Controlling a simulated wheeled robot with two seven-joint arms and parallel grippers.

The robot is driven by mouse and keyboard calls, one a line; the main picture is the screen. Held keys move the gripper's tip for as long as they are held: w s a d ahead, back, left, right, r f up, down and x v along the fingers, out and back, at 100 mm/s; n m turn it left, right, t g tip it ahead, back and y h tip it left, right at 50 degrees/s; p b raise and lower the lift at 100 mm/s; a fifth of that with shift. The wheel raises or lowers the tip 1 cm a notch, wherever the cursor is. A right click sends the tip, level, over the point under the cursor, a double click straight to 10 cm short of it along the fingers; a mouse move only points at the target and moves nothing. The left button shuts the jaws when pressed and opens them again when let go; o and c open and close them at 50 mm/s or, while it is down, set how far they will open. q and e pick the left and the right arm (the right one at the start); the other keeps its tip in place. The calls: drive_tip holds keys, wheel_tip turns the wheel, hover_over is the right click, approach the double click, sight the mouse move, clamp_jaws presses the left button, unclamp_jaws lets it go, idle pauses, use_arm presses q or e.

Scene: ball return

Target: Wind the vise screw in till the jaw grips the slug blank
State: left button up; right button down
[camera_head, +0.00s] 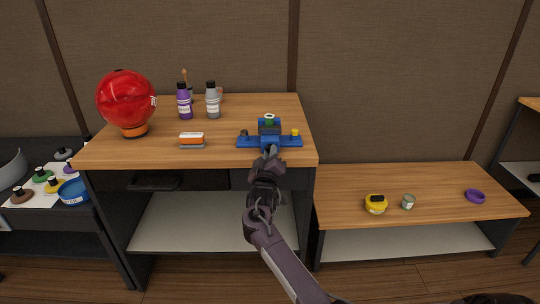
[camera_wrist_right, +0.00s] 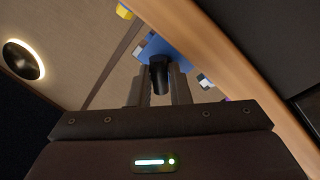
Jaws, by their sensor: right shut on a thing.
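A blue vise (camera_head: 284,142) stands near the front edge of the taller wooden bench, with dark parts on top. A small white-and-green round piece (camera_head: 269,119) sits at its upper back; I cannot tell whether this is the slug blank. My right gripper (camera_head: 270,155) reaches up to the vise's front from below. In the right wrist view its fingers (camera_wrist_right: 160,88) are shut on the dark screw knob (camera_wrist_right: 159,66), which points out from the blue vise body (camera_wrist_right: 166,46). The gap between jaw and blank is too small to tell. My left gripper is not in view.
A lower bench (camera_head: 440,190) at the right holds a yellow item (camera_head: 376,205), a small can (camera_head: 408,202) and a purple ring (camera_head: 475,196).

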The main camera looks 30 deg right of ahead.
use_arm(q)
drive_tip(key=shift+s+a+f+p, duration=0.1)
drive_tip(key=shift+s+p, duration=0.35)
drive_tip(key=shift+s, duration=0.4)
use_arm(e)
drive_tip(key=shift+r+m+g+y, duration=0.1)
drive_tip(key=shift+m+g+y, duration=0.25)
drive_tip(key=shift+m, duration=2.25)
drive_tip(key=shift+f+m+g+y, duration=0.15)
drive_tip(key=shift+m+g, duration=0.3)
drive_tip(key=shift+m, duration=2.15)
drive_tip(key=shift+r+m+g+y, duration=0.15)
drive_tip(key=shift+m+g+y, duration=0.2)
drive_tip(key=shift+m, duration=2.25)
drive_tip(key=c, duration=1.4)
unclamp_jaws()
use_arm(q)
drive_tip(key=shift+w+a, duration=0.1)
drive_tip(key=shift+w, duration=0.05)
use_arm(e)
drive_tip(key=shift+o, duration=0.2)
drive_tip(key=shift+r, duration=0.1)
